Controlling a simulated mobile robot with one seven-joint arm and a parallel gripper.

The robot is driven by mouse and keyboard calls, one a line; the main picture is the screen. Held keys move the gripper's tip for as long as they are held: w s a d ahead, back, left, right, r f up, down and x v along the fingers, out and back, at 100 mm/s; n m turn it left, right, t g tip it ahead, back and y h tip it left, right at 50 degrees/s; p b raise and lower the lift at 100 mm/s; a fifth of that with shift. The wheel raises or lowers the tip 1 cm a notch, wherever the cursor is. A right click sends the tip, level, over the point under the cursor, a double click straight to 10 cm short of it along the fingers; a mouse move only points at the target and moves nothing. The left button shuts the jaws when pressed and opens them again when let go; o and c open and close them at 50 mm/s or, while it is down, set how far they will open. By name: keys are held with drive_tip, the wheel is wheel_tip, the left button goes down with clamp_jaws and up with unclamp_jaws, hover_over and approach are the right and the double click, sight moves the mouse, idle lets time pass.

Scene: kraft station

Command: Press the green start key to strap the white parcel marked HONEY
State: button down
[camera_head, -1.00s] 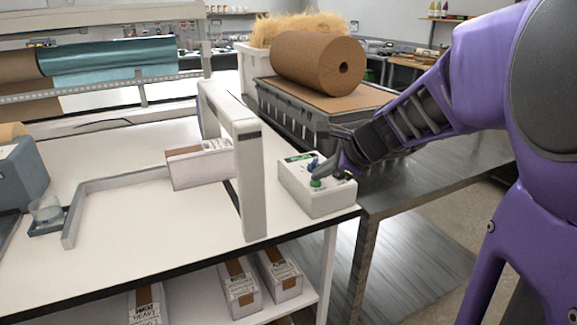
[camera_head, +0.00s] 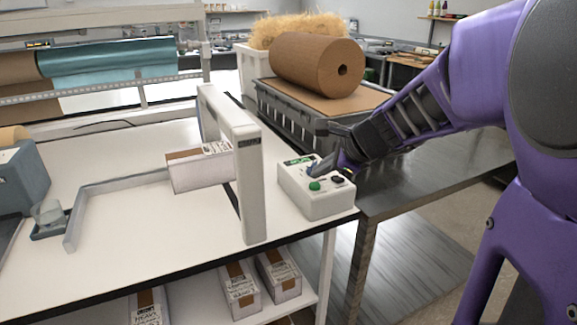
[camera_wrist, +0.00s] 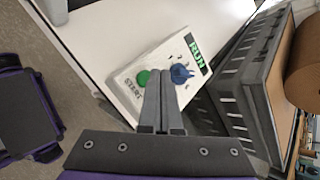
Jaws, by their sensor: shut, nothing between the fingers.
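The white control box (camera_head: 318,205) stands at the right front corner of the white table. Its green start key (camera_head: 315,186) shows on its top, and in the wrist view the green key (camera_wrist: 143,77) is beside the word START. A blue knob (camera_wrist: 181,74) sits next to it, by a green RUN display (camera_wrist: 200,57). My gripper (camera_head: 322,168) is shut and empty, with its fingertips over the box. In the wrist view the fingertips (camera_wrist: 161,76) lie between key and knob; contact cannot be told. The white parcel (camera_head: 200,170) sits at the strapping arch; its marking is too small to read.
The white strapping arch (camera_head: 249,185) stands left of the box. A grey crate (camera_head: 300,113) with a brown paper roll (camera_head: 315,64) stands behind it. Several parcels (camera_head: 240,290) are on the lower shelf. A metal table (camera_head: 440,175) is to the right.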

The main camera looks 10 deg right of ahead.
sight(319, 189)
wheel_tip(319, 189, up, 5)
drive_tip(key=p, duration=0.4)
drive_tip(key=shift+p, duration=0.35)
